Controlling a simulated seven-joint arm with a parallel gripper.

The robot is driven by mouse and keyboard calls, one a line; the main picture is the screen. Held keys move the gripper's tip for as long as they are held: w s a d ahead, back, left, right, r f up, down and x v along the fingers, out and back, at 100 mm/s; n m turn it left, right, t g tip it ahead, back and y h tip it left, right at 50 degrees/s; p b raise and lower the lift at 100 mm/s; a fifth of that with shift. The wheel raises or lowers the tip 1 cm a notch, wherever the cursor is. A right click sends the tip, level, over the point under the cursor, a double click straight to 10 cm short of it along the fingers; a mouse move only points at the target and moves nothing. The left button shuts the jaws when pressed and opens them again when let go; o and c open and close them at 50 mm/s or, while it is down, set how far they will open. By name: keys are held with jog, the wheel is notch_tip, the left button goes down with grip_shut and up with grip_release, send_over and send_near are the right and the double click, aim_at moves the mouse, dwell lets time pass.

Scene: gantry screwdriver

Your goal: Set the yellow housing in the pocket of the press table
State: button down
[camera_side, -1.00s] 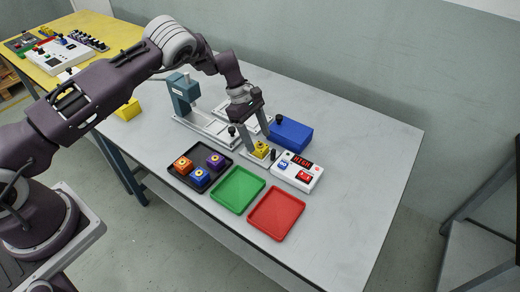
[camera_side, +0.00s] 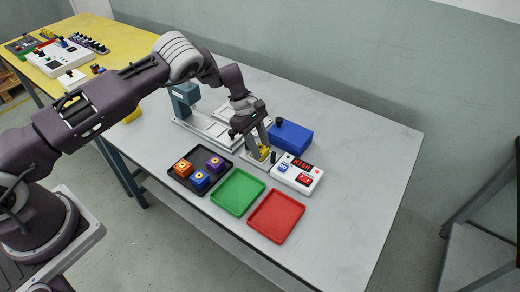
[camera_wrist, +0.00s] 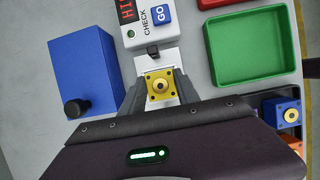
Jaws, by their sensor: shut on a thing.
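The yellow housing (camera_side: 264,154) is a small block with a round brass-coloured centre. In the wrist view the yellow housing (camera_wrist: 159,88) lies between the two fingers, over a pale plate (camera_wrist: 153,59) beside the check box. My gripper (camera_wrist: 158,92) is shut on it; in the side view my gripper (camera_side: 261,152) points down and its fingers partly hide the housing. I cannot tell whether the housing touches the plate. The grey press table (camera_side: 207,127) with a blue-grey upright (camera_side: 185,97) stands to the left and behind, partly hidden by my arm.
A white check box (camera_side: 298,174) with a red display is just right of the housing. A blue box (camera_side: 290,137) with a black knob stands behind. A black tray (camera_side: 178,179) with several coloured blocks, a green tray (camera_side: 238,192) and a red tray (camera_side: 276,216) lie in front.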

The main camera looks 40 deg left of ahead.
aim_at(260, 145)
notch_tip(260, 145, up, 10)
jog(key=n, duration=0.1)
jog(key=a+f+n+t+y, duration=0.2)
jog(key=a+n+t+y, duration=0.2)
jog(key=a+n, duration=1.4)
jog(key=shift+m+t, duration=0.3)
jog(key=shift+m, duration=0.2)
jog(key=shift+a+f, duration=0.15)
jog(key=shift+f, duration=1.15)
jog(key=shift+a+f, duration=0.1)
jog(key=shift+f, duration=1.2)
jog(key=shift+f, duration=0.65)
jog(key=c, duration=0.6)
grip_release()
